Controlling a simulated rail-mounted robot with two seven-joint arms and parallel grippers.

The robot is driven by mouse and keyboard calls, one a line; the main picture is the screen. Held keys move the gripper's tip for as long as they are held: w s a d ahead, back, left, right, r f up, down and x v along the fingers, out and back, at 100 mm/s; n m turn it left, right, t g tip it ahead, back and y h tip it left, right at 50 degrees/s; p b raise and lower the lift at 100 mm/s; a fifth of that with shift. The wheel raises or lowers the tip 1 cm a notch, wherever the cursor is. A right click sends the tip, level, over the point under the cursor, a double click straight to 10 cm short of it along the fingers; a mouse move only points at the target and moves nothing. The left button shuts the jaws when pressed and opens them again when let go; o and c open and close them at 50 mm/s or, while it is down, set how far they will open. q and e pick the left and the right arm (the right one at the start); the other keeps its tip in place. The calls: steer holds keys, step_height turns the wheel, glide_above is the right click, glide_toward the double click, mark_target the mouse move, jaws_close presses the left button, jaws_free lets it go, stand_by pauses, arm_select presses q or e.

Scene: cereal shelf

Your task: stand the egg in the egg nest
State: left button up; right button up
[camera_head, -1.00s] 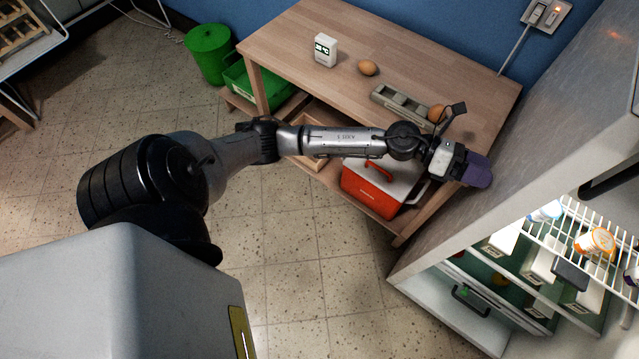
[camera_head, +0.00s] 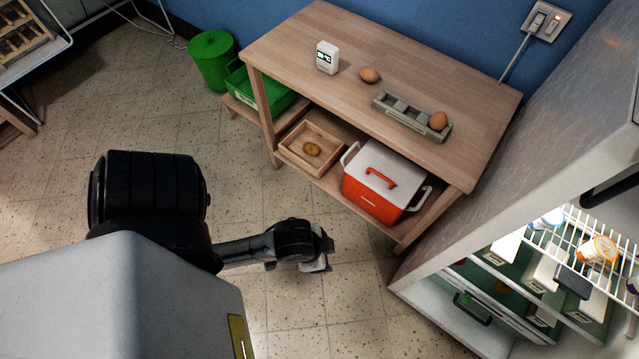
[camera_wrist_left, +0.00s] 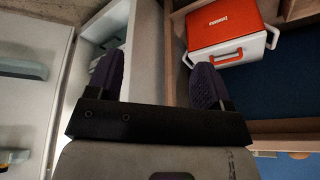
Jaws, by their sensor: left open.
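A brown egg (camera_head: 369,75) lies on the wooden table, between the small white device and a grey egg nest (camera_head: 403,110) with several compartments. Another brown egg (camera_head: 438,120) sits in the right end of the nest. From here it looks upright, but its exact tilt is hard to tell. My left gripper is away from the table, low over the floor, and its fingers are hard to make out in the head view. In the left wrist view, my left gripper (camera_wrist_left: 157,82) has its two purple fingers wide apart with nothing between them. My right gripper is not in view.
The table's lower shelf holds a red-and-white cooler (camera_head: 380,185) and a wooden tray (camera_head: 290,150) with a brown item. A white device (camera_head: 327,57) stands on the table. An open fridge (camera_head: 520,230) borders the right. The floor in front of the table is clear.

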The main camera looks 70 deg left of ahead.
arm_select(q)
steer(key=shift+s+d, duration=0.15)
steer(key=shift+s, duration=0.3)
